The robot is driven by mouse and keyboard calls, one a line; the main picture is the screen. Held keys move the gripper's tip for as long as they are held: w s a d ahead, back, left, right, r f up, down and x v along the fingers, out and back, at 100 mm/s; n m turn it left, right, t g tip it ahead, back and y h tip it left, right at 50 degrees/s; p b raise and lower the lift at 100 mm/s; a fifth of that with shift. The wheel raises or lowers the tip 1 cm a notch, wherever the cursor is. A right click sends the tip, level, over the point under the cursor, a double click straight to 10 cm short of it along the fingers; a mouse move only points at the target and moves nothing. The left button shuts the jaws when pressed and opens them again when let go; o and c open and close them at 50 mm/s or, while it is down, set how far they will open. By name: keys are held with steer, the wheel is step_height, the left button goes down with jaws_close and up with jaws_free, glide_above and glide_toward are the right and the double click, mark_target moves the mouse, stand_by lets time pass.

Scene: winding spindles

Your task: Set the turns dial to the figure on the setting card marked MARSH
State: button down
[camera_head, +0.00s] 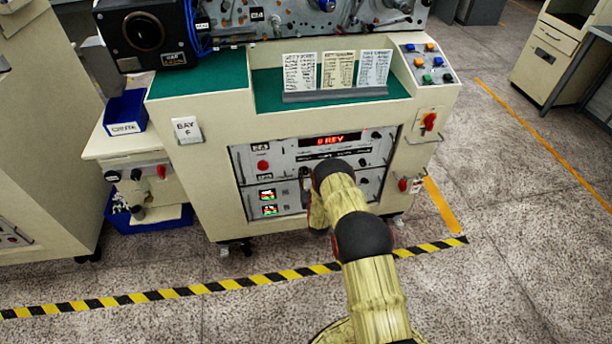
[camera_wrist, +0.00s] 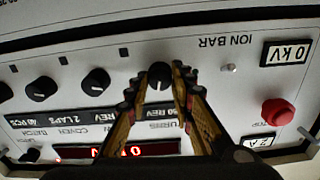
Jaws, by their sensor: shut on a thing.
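The turns dial (camera_wrist: 159,72) is a small black knob on the white control panel, seen upside down in the wrist view. My gripper (camera_wrist: 159,88) is shut on it, one finger on each side. A label partly hidden by the fingers ends in "URNS" below it. A red readout (camera_wrist: 118,151), partly covered by the gripper, shows in the wrist view and reads about "0 REV" in the head view (camera_head: 332,140). Three setting cards, left (camera_head: 299,72), middle (camera_head: 337,69) and right (camera_head: 374,68), stand above the panel; their print is too small to read. My arm hides the dial in the head view.
Other black knobs (camera_wrist: 97,81) (camera_wrist: 41,88) sit beside the dial. A red button (camera_wrist: 277,112) and a "0 kV" label (camera_wrist: 286,53) are on the other side. A button box (camera_head: 428,63) stands right of the cards. The floor at right is mostly clear.

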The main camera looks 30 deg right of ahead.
steer(key=shift+n, duration=0.3)
steer(key=shift+n+b, duration=1.15)
steer(key=shift+n, duration=1.45)
steer(key=c, duration=1.6)
jaws_free()
steer(key=shift+c, duration=0.2)
steer(key=shift+o, duration=0.5)
steer(key=v, duration=1.2)
